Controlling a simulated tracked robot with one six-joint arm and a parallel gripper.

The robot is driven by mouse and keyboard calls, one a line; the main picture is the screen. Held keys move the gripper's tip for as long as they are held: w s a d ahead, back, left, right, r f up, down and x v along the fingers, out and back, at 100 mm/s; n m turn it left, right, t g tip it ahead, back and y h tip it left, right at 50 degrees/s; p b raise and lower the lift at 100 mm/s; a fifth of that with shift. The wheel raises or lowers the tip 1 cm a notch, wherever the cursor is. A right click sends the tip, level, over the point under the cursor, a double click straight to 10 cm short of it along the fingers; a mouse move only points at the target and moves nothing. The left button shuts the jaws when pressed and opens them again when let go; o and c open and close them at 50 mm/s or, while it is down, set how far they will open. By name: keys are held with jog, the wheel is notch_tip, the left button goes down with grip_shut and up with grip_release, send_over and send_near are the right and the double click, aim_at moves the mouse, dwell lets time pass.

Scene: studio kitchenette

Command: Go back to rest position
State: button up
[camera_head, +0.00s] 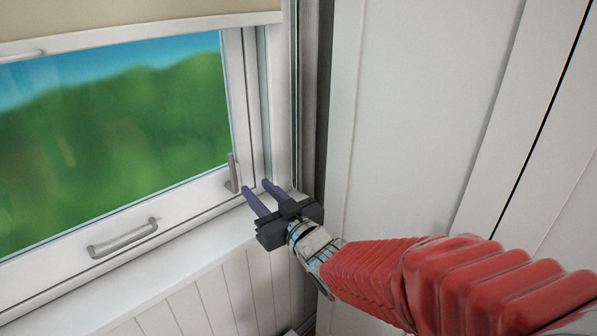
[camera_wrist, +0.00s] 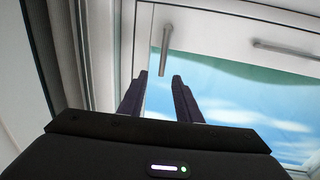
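My gripper (camera_head: 257,191) is at the window's lower right corner in the head view, at the end of my red-sleeved arm. Its two purple fingers are apart with nothing between them. In the wrist view my gripper (camera_wrist: 160,85) also shows open and empty, with the window beyond its fingers. A small upright window handle (camera_head: 232,174) is just left of the fingers in the head view. The same handle (camera_wrist: 166,50) appears just beyond the fingertips in the wrist view. I cannot tell whether the fingers touch anything.
The white window frame (camera_head: 190,201) and sill (camera_head: 170,262) are close to my gripper. A horizontal handle (camera_head: 123,238) is on the lower frame. A blind (camera_head: 130,18) hangs above. White panels (camera_head: 425,110) stand to the right, close behind my arm.

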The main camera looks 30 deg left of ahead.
jog(key=w+d+f+m+h, duration=0.1)
jog(key=d+f+m+h, duration=0.1)
jog(key=d+f+h, duration=0.9)
jog(key=d+f+m+g, duration=0.2)
jog(key=d+f, duration=0.1)
jog(key=d, duration=0.6)
jog(key=s+d+r+m+h, duration=0.1)
jog(key=s+d, duration=0.4)
jog(key=d, duration=0.5)
jog(key=s+d+r+m+h, duration=0.2)
jog(key=s+d+r+m, duration=0.2)
jog(key=d, duration=0.6)
jog(key=s+d+r+m+g+h, duration=0.1)
jog(key=s+d+r+m, duration=0.2)
jog(key=s+d, duration=0.3)
jog(key=d, duration=0.4)
jog(key=shift+s+d+r+h, duration=0.15)
jog(key=shift+s+d+h, duration=0.15)
jog(key=shift+h, duration=0.1)
